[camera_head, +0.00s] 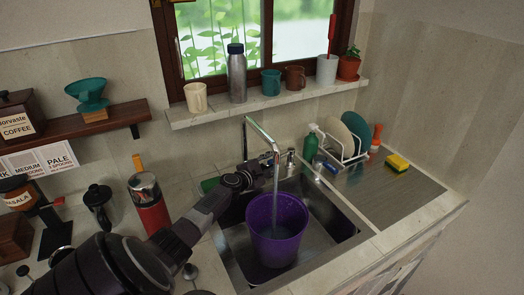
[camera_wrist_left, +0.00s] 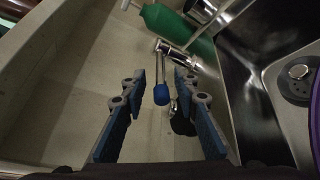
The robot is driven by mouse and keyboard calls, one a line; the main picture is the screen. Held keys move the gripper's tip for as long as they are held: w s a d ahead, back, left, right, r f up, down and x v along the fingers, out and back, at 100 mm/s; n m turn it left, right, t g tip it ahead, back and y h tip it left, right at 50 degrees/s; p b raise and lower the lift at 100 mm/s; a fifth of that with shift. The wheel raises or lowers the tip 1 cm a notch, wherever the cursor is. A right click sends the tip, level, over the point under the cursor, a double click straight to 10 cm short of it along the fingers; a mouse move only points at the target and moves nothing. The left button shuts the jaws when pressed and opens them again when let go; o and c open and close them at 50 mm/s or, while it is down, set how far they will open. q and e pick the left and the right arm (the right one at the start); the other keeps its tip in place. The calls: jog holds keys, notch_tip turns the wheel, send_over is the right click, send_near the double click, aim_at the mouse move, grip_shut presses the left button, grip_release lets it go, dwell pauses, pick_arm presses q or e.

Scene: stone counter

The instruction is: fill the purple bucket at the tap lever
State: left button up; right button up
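The purple bucket (camera_head: 262,248) stands upright in the sink under the tap (camera_head: 262,134). A stream of water runs from the spout into it, and some water shows inside. The bucket's edge also shows at the right of the left wrist view (camera_wrist_left: 316,125). The tap lever, with a blue tip (camera_wrist_left: 161,95), lies ahead between the fingers of my left gripper (camera_wrist_left: 163,125). The fingers are apart and do not visibly touch it. In the head view my left gripper (camera_head: 245,178) is beside the tap base and hides the lever. My right gripper is not in view.
A green bottle (camera_head: 311,146), a dish rack (camera_head: 345,148) and a yellow sponge (camera_head: 397,162) stand right of the tap. A red grinder (camera_head: 149,203) stands left of the sink (camera_head: 333,215). The drainboard (camera_head: 395,195) has free room.

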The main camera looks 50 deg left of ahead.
pick_arm(q)
jog(key=v, duration=0.8)
jog(key=shift+d, duration=0.15)
dwell(2.5)
